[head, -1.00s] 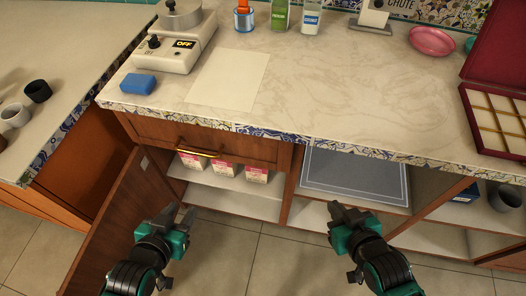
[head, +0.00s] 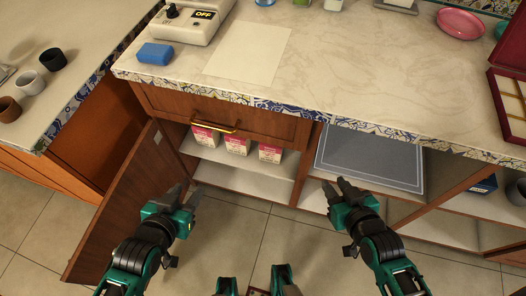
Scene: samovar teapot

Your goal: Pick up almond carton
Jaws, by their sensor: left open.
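Three cartons with pink-red and white faces stand in a row on the upper shelf of the open cupboard: a left carton (head: 204,136), a middle carton (head: 238,146) and a right carton (head: 270,153). Their tops are partly hidden under the drawer, and their labels are too small to read, so I cannot tell which is almond. My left gripper (head: 186,189) is open and empty, in front of the cupboard, below and left of the cartons. My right gripper (head: 335,181) is open and empty, in front of the shelf compartment to the right.
The cupboard door (head: 130,205) stands open at the left, close to my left arm. A drawer with a brass handle (head: 214,128) sits above the cartons. The counter (head: 370,80) overhangs; a blue sponge (head: 154,54) lies on it. A grey-blue panel (head: 370,158) lies in the right compartment.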

